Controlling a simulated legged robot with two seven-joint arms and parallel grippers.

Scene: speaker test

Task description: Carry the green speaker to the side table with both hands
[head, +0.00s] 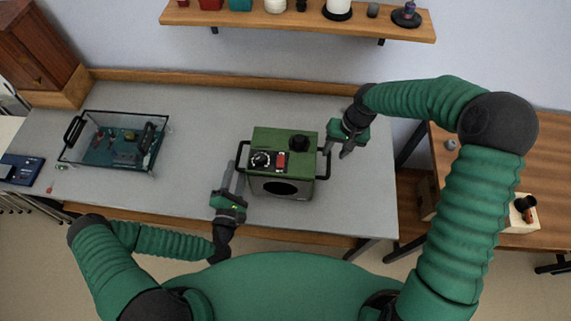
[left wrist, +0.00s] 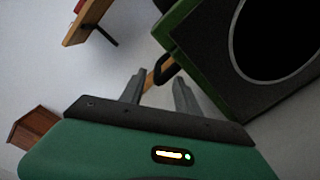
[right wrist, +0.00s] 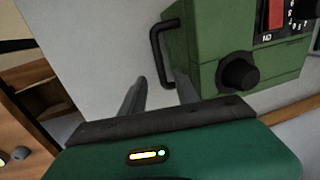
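The green speaker (head: 284,143) stands upright on the grey bench (head: 350,205), with a black handle on each side and a dark round opening in front. My left gripper (head: 234,172) is at its left side, near the left handle (head: 240,161). In the left wrist view the fingers (left wrist: 158,88) are apart, with the handle (left wrist: 167,69) just beyond them. My right gripper (head: 338,154) is at the right side, close to the right handle (head: 327,164). In the right wrist view its fingers (right wrist: 160,88) are apart, and the handle (right wrist: 156,52) is ahead of them. The brown wooden table (head: 480,180) at the right may be the side table.
A clear-walled case (head: 118,140) with small parts stands left on the bench. A blue device (head: 20,170) lies at the far left. A shelf (head: 300,24) with several items hangs above. A small block with a dark item (head: 524,210) sits on the wooden table.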

